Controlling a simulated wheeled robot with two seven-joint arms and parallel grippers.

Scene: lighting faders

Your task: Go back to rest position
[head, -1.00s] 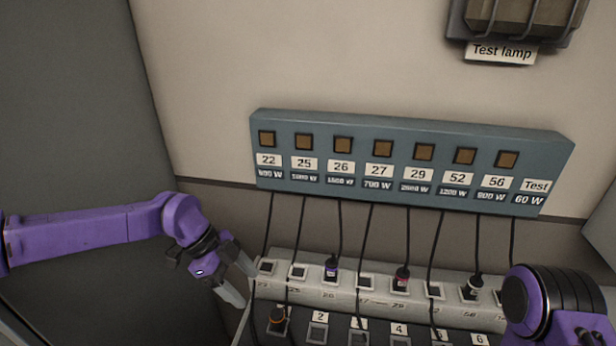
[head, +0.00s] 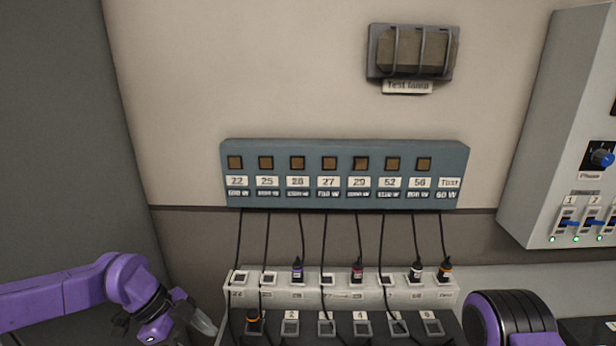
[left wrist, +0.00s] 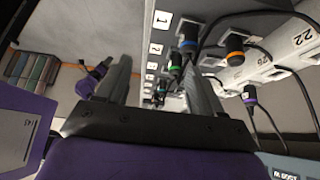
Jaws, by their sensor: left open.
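My left gripper (head: 196,325) is at the lower left of the head view, left of the socket panels, partly cut off by the bottom edge. The pale upper socket strip (head: 340,291) holds plugs with purple, red, white and orange bands. An orange-banded plug (head: 254,318) sits in the lower dark panel (head: 305,322). In the left wrist view, blue (left wrist: 188,38) and orange (left wrist: 235,45) banded plugs show beside the fingers. My right arm shows at the lower right, its gripper out of view.
A blue-grey label box (head: 340,150) with brown squares is on the wall, cables hanging below it. The test lamp (head: 412,50) is above, unlit. A grey cabinet (head: 545,130) with a blue knob and switches projects at right. A dark wall (head: 50,130) bounds the left.

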